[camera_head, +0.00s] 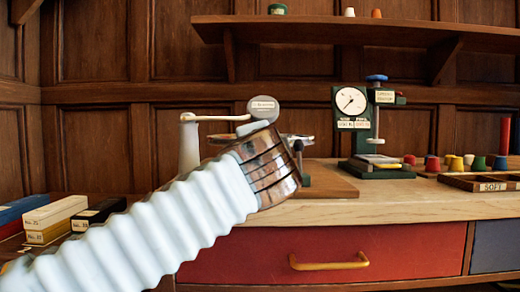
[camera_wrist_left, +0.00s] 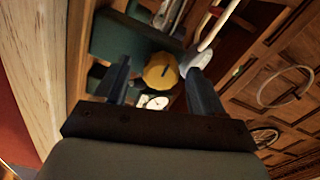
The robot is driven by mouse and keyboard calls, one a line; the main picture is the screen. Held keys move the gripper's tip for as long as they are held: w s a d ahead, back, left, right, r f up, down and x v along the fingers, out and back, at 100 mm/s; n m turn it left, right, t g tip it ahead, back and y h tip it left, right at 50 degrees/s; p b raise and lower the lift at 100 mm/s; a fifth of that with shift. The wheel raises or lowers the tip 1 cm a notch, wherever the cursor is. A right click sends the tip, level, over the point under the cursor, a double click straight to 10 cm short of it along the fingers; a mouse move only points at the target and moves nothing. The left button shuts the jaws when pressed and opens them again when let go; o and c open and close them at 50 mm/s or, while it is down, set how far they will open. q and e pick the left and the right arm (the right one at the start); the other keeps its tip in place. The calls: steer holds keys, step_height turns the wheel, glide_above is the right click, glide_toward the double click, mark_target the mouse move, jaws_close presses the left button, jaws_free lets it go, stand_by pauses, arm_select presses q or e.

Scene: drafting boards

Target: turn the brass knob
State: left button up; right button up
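In the left wrist view, the round brass knob (camera_wrist_left: 160,70) has a dark line on its face and sits against a dark green body (camera_wrist_left: 118,38). My left gripper (camera_wrist_left: 159,68) is open; its two dark fingers show one on each side of the knob, with a gap between them and it. I cannot tell how far beyond the fingertips the knob is. In the head view, my left arm comes in from the lower left over the bench, and its brown-ringed wrist hides its gripper and the knob. My right gripper is in neither view.
On the bench (camera_head: 420,203), a dial gauge (camera_head: 351,101) on a green stand with a blue top knob stands right of my wrist. A white post with an arm (camera_head: 188,145) stands behind. Small coloured pieces and a wooden tray (camera_head: 470,183) are at right; boxes (camera_head: 55,212) at left.

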arm_select(q)
steer(key=s, duration=1.3)
steer(key=shift+s+b, duration=0.4)
